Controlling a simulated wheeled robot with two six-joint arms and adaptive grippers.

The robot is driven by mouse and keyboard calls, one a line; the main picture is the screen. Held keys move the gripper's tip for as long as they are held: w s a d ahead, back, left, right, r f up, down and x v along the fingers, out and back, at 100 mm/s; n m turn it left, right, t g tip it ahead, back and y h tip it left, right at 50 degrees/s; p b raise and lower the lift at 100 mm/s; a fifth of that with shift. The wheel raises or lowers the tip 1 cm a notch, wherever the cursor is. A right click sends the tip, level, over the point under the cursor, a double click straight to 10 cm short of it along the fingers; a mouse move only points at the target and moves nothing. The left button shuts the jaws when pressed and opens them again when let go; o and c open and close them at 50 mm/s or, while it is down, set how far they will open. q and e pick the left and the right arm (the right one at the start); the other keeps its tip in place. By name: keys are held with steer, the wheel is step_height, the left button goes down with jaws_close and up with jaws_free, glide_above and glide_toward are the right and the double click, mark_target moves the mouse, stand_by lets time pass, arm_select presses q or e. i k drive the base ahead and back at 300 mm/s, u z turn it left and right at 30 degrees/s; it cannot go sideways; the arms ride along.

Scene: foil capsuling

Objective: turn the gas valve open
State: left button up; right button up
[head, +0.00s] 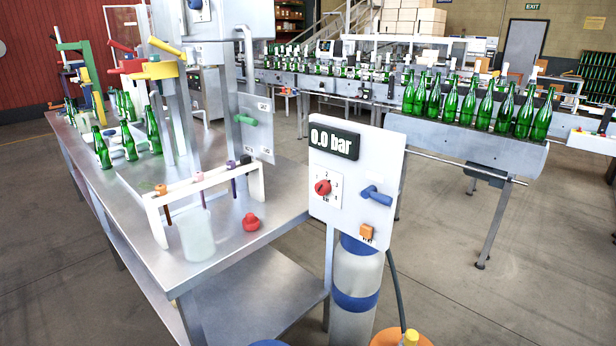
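A white control panel (357,180) stands at the front right corner of the steel table, with a dark display (334,138) reading "0.0 bar". It carries a red dial (322,187), a blue lever handle (376,195) pointing sideways and an orange switch (367,231). A grey plate (256,143) behind it on the table bears a green lever handle (246,120), also lying sideways; its small label is hard to read. I cannot tell for certain from the labels which handle is the gas valve. Neither of my grippers is in view.
A grey cylinder with blue bands (356,280) stands below the panel, beside a dark hose (398,290). The steel table (150,245) holds a white rack (200,185), a translucent beaker (196,238) and a red knob (251,222). A conveyor with green bottles (452,104) runs behind.

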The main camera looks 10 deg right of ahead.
mark_target(371, 191)
steer(key=z, duration=0.75)
steer(key=k, duration=0.35)
steer(key=z, duration=1.15)
